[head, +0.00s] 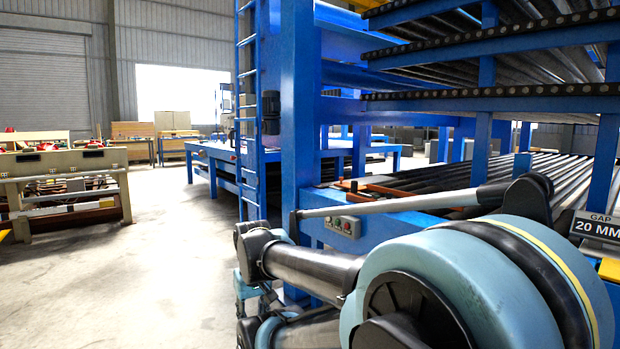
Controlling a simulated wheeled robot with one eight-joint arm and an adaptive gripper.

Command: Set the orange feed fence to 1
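An orange-brown bar (365,187) lies on the near end of the blue machine's roller bed, at the middle of the head view. It may be the orange feed fence, but it is small and partly hidden behind a blue post and a grey rod. I cannot read any scale or number beside it. My arm (310,268) fills the lower middle and right of the view, with a large teal joint in front of the machine. I cannot make out my gripper or its fingers.
The blue machine (298,130) has stacked roller decks and a ladder. A small button box (343,226) is on its near rail. A sign (598,226) reads "GAP 20 MM". The concrete floor (160,270) between is clear.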

